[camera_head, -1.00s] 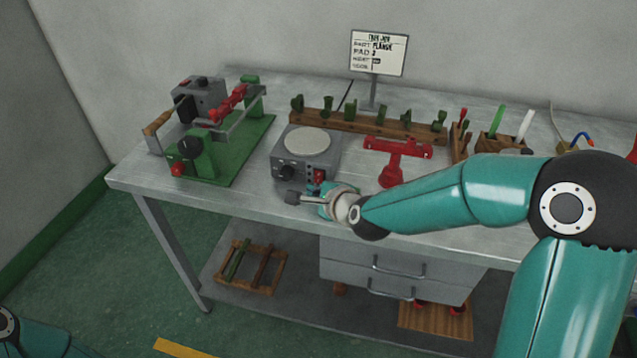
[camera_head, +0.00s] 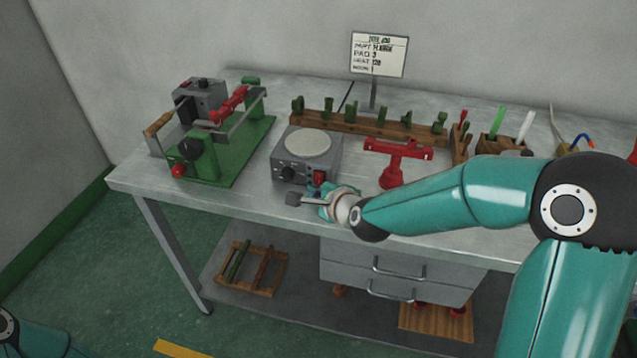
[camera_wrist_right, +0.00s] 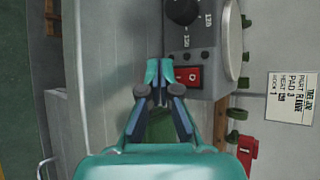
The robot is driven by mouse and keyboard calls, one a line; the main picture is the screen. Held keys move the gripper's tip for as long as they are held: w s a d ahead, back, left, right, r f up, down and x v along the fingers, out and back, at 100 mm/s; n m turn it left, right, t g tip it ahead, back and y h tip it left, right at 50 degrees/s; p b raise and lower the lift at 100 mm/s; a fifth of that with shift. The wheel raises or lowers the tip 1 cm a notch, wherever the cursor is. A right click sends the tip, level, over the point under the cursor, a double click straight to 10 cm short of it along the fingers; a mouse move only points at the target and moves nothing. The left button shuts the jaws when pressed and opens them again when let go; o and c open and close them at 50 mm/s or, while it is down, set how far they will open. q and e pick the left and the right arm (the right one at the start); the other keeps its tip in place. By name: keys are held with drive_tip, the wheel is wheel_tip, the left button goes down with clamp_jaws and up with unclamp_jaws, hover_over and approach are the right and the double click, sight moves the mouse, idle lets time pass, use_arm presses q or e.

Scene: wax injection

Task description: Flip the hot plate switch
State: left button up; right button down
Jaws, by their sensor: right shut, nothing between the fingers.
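The hot plate (camera_head: 306,162) is a grey box with a round pale top, standing on the bench. Its red rocker switch (camera_head: 319,178) is on the front panel, right of a black knob (camera_head: 288,172). In the right wrist view the switch (camera_wrist_right: 194,76) shows with a white mark. My right gripper (camera_head: 322,190) is at the front of the hot plate, close to the switch. In the right wrist view the gripper's (camera_wrist_right: 158,72) teal fingertips are together and empty, just left of the switch; contact cannot be told. My left gripper is out of view.
A green-based machine (camera_head: 222,150) stands left of the hot plate. A wooden rack (camera_head: 365,124) with several green pieces is behind it, and a red stand (camera_head: 393,168) is to its right. A sign (camera_head: 379,54) stands at the back. The bench's (camera_head: 235,197) front left is clear.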

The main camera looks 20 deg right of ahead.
drive_tip(key=shift+w+d+b, duration=0.25)
drive_tip(key=shift+w+b, duration=0.1)
drive_tip(key=shift+b, duration=0.1)
drive_tip(key=shift+w+d, duration=0.15)
drive_tip(key=shift+w, duration=0.1)
idle(0.9)
drive_tip(key=shift+s, duration=0.1)
drive_tip(key=shift+s+a+r, duration=0.1)
drive_tip(key=shift+s+a, duration=0.3)
drive_tip(key=shift+s, duration=0.15)
drive_tip(key=shift+s+a+r, duration=0.15)
drive_tip(key=shift+s+a, duration=0.55)
drive_tip(key=shift+s, duration=0.35)
drive_tip(key=shift+s+a+r, duration=0.15)
drive_tip(key=shift+s+a, duration=0.55)
drive_tip(key=shift+s, duration=0.3)
